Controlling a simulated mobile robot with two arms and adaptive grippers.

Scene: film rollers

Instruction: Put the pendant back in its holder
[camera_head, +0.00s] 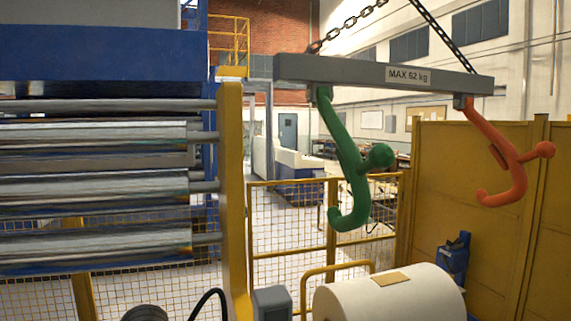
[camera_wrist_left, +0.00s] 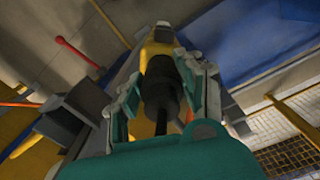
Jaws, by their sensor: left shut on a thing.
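In the left wrist view, my left gripper (camera_wrist_left: 166,70) is shut on the pendant (camera_wrist_left: 158,82), a yellow body with a black ribbed end. The pendant lies between the two fingers, and a thin black cable runs from its black end. The head view does not show the gripper or the pendant clearly; a black cable (camera_head: 208,294) curves up at the bottom edge. A grey box (camera_head: 272,302) stands beside the yellow post at the bottom; I cannot tell whether it is the holder. My right gripper is in neither view.
Steel rollers (camera_head: 95,184) fill the left, beside a yellow post (camera_head: 233,190). A grey beam (camera_head: 350,72) hangs on chains with a green hook (camera_head: 350,170) and an orange hook (camera_head: 510,165). A white roll (camera_head: 400,300) lies below. A yellow mesh fence (camera_head: 290,235) stands behind.

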